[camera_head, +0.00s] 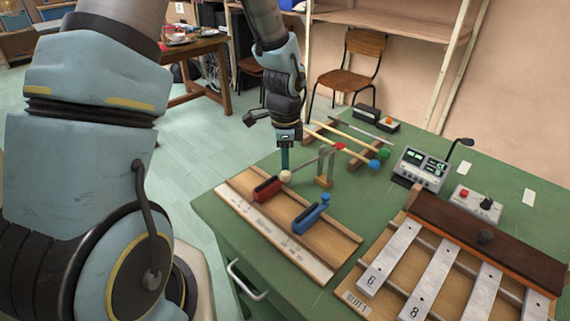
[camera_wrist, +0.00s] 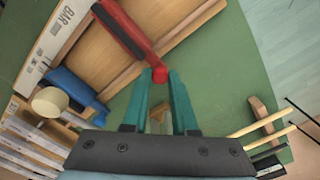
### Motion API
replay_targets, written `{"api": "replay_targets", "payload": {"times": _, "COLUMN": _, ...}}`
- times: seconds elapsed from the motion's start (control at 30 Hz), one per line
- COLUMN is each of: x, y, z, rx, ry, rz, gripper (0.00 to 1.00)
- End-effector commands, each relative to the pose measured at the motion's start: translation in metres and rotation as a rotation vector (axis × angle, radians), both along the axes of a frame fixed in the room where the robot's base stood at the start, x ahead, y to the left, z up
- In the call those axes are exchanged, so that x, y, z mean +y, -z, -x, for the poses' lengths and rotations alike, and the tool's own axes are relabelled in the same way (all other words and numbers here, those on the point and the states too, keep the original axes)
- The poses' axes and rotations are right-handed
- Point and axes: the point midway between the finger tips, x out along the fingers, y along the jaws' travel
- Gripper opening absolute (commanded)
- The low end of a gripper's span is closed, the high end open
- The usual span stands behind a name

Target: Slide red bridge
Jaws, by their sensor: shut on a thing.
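The red bridge (camera_head: 267,189) sits across the wooden board with a scale (camera_head: 275,238), near the far left end. In the wrist view the red bridge (camera_wrist: 126,28) ends in a round red knob (camera_wrist: 160,74). My gripper (camera_wrist: 160,76) has its green fingertips closed on that knob. The blue bridge (camera_head: 310,215) stands on the same board, nearer and to the right, apart from the red one.
A metal-bar instrument (camera_head: 440,270) and a meter box (camera_head: 420,167) occupy the right. Green tabletop shows between them.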

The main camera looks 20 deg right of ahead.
Motion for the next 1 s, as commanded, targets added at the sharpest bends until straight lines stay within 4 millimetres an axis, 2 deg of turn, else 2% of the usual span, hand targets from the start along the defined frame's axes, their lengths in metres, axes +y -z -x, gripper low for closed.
{"api": "replay_targets", "payload": {"times": 0.63, "x": 0.0, "y": 0.0, "z": 0.001, "rx": 0.001, "ry": 0.0, "rz": -0.001, "gripper": 0.0}}
{"api": "replay_targets", "payload": {"times": 0.87, "x": -0.011, "y": 0.0, "z": 0.022, "rx": 0.001, "ry": 0.004, "rz": -0.001, "gripper": 0.0}}
{"api": "replay_targets", "payload": {"times": 1.0, "x": -0.012, "y": 0.0, "z": 0.023, "rx": 0.002, "ry": 0.001, "rz": -0.001, "gripper": 0.0}}
